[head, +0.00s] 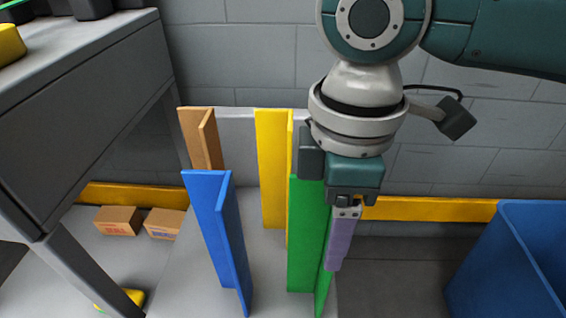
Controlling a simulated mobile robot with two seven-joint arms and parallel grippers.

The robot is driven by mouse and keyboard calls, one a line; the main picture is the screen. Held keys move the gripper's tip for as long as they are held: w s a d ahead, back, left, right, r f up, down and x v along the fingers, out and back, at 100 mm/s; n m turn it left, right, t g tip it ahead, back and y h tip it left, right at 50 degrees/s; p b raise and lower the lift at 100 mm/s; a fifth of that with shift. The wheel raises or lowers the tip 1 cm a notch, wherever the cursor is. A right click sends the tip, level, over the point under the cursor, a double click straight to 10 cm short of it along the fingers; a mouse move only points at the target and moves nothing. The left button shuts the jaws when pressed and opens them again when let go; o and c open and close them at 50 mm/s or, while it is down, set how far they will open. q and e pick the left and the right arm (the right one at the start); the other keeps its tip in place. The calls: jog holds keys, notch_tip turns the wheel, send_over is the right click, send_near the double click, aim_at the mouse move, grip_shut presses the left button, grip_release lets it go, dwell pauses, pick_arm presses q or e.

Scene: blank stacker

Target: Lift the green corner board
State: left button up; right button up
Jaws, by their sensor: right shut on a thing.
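The green corner board (305,235) stands upright near the front right of the grey stacker floor (200,270). My right gripper (328,185) comes down from above and is shut on the top of the green board. The gripper hides part of the board's upper edge. I cannot tell whether the board's lower end touches the floor. My left gripper is not in view.
A grey table (70,90) stands left, a blue bin (515,260) right. Small cartons (118,221) lie behind.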

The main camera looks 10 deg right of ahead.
jog(key=c, duration=0.5)
